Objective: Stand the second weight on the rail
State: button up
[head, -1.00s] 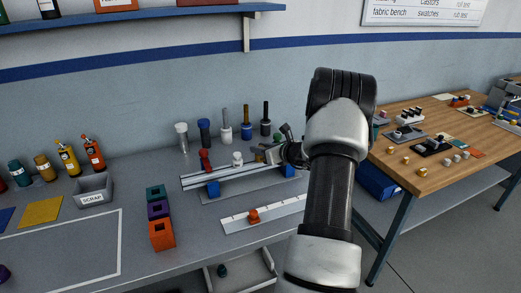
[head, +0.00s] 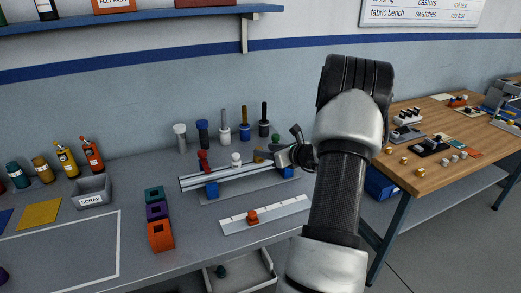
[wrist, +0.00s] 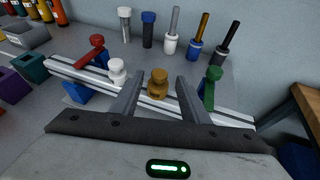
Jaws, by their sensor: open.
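The long silver rail (head: 215,178) rests on blue supports (head: 212,189) on the grey bench and also shows in the wrist view (wrist: 75,74). A white weight (wrist: 118,72) stands on it. A brass weight (wrist: 158,84) stands upright at the rail to its right, and shows small in the head view (head: 259,156). My gripper (wrist: 159,79) is open, with one finger on each side of the brass weight and visible gaps between. A red piece (wrist: 92,50) is at the rail's left part and a green piece (wrist: 211,86) at its right part.
Several upright posts with white, blue and black parts stand behind the rail, including a blue-capped one (head: 203,133). A white marked strip (head: 280,211) with an orange slider (head: 253,217) lies in front. Coloured open blocks (head: 160,235) and a scrap bin (head: 93,191) are left.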

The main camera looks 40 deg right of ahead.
jog(key=v, duration=0.7)
dwell(0.3)
